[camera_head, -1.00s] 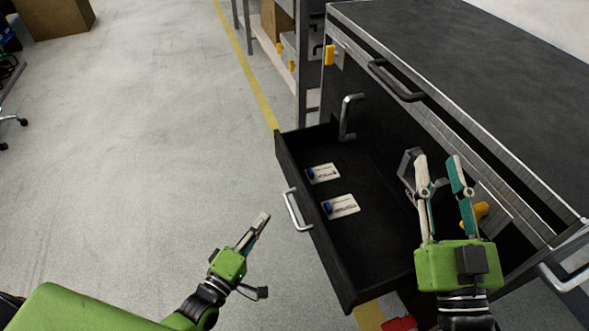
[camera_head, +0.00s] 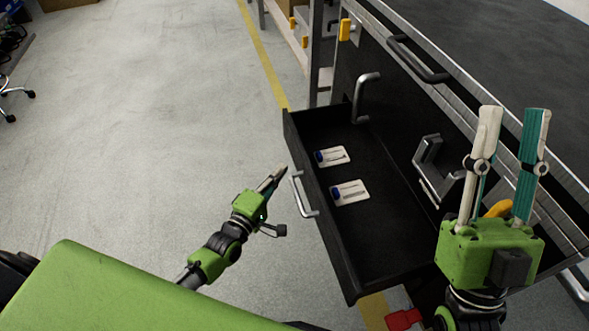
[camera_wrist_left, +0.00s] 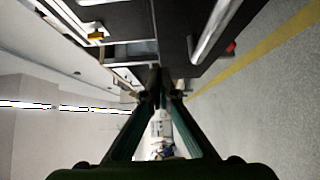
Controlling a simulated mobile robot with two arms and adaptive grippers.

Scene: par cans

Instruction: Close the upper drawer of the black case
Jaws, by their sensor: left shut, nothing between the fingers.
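The black case (camera_head: 477,60) stands at the right in the head view. One of its drawers (camera_head: 385,235) is pulled out and lies open. A silver bar handle (camera_head: 302,194) is on that drawer's front, and it also shows in the left wrist view (camera_wrist_left: 213,32). My left gripper (camera_head: 281,171) is shut and empty, just outside the drawer front, close to the handle's upper end. Its closed fingers show in the left wrist view (camera_wrist_left: 160,78). I cannot tell if it touches the drawer. My right gripper (camera_head: 515,118) is open and empty, above the drawer's right side, in front of the case.
Two white cards with blue marks, a far one (camera_head: 332,156) and a near one (camera_head: 349,192), lie in the drawer. A dark handle (camera_head: 419,60) is on the case's upper edge. A red object (camera_head: 403,319) is low at the bottom.

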